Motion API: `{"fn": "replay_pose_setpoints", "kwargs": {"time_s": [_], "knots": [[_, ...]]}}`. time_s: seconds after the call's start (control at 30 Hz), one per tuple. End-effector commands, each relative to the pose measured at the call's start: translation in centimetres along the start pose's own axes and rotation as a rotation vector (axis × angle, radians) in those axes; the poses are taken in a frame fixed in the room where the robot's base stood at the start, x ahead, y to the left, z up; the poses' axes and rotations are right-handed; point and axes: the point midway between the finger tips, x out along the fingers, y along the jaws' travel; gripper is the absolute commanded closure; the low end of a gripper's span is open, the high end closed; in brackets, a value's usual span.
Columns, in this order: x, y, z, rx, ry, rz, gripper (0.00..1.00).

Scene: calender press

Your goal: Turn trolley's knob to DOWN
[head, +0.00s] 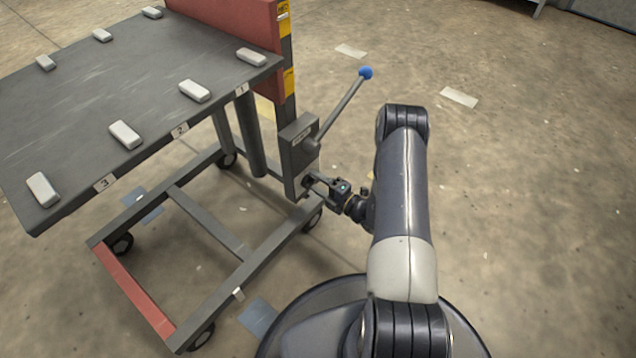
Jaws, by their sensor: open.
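The trolley (60,100) stands at the left, with a dark flat top on a wheeled frame. A grey control box (299,145) is fixed at its right corner post. A lever with a blue ball end (365,72) rises from the box to the upper right. My gripper (309,181) is open at the lower part of the box, its fingertips at or very near the box face. The knob is not clearly visible there; the gripper and its small size hide it. The knob's setting cannot be read.
Several light grey blocks (124,134) lie on the trolley top, beside number labels 1, 2 and 3. A red panel (235,25) with a yellow-marked post stands at the back. The lower frame (215,225) sits near my base. The concrete floor (530,180) at right is clear.

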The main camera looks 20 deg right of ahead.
Motion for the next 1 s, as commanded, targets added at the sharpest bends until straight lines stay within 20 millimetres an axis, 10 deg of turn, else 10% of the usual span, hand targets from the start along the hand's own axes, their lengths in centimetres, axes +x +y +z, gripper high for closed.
{"fn": "replay_pose_setpoints", "kwargs": {"time_s": [1.0], "knots": [[-10.8, 0.0, 0.0, 0.001, 0.000, 0.000, 0.45]]}}
